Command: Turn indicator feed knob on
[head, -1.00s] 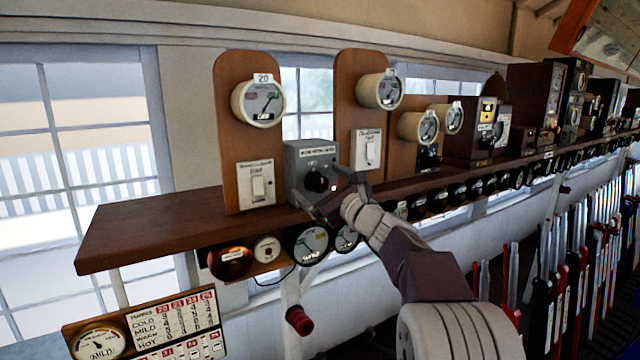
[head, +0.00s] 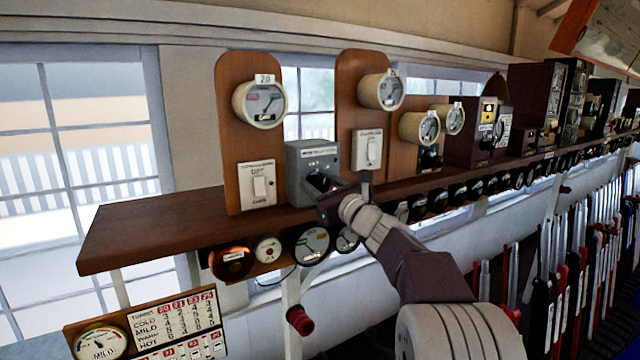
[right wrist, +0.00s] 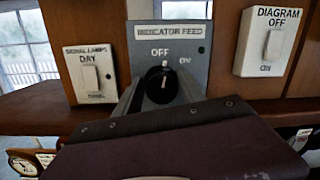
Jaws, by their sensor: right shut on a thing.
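The indicator feed box (head: 310,157) is a grey box on the wooden shelf, labelled INDICATOR FEED in the right wrist view (right wrist: 143,38). Its round black knob (right wrist: 162,84) sits below the OFF and ON marks. The knob's white line points roughly straight up, toward OFF rather than ON at the right. My right gripper (head: 326,190) reaches the box front, with one finger on each side of the knob, shut on it. My left gripper is not in view.
A signal lamps switch (head: 259,186) is left of the box, and a diagram switch (head: 369,150) is right of it. Round dials line the shelf (head: 150,225) front below. Several levers (head: 570,270) stand at the right.

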